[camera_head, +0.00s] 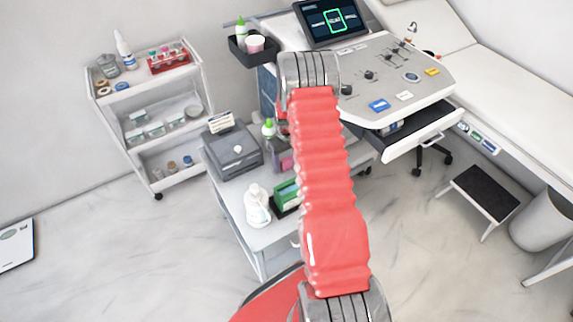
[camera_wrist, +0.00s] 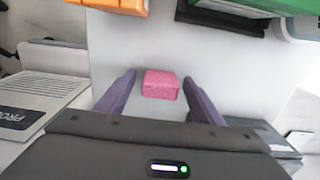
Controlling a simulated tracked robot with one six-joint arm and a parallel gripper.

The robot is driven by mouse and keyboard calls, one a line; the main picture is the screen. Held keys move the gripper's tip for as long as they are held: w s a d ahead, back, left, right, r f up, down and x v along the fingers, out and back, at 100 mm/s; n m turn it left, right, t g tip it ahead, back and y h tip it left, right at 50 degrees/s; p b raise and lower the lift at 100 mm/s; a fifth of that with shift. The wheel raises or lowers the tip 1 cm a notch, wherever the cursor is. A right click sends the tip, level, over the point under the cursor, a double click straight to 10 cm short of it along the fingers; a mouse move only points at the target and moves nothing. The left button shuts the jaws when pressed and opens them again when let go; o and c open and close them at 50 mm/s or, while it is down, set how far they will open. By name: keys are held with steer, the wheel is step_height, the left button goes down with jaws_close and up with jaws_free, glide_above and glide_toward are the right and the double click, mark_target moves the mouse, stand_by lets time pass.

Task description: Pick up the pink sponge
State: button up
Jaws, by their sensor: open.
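The pink sponge (camera_wrist: 161,84) is a small block on a pale surface in the middle of the wrist view. My gripper (camera_wrist: 159,77) is open, with one dark purple finger on each side of the sponge. A gap shows between each finger and the sponge, and I cannot tell how high the fingers are above the surface. In the head view a small pink patch (camera_head: 287,161) shows just left of my red arm on the trolley; it may be the sponge. My gripper is mostly hidden behind the arm there.
In the wrist view an orange box (camera_wrist: 118,5) and a green box (camera_wrist: 272,6) stand beyond the sponge. A pale device (camera_wrist: 45,88) lies left.

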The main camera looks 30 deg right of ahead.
mark_target(286, 159)
stand_by(0.5)
steer(key=c, duration=1.2)
steer(key=shift+r, duration=0.2)
step_height(286, 159, up, 10)
steer(key=shift+f, duration=0.15)
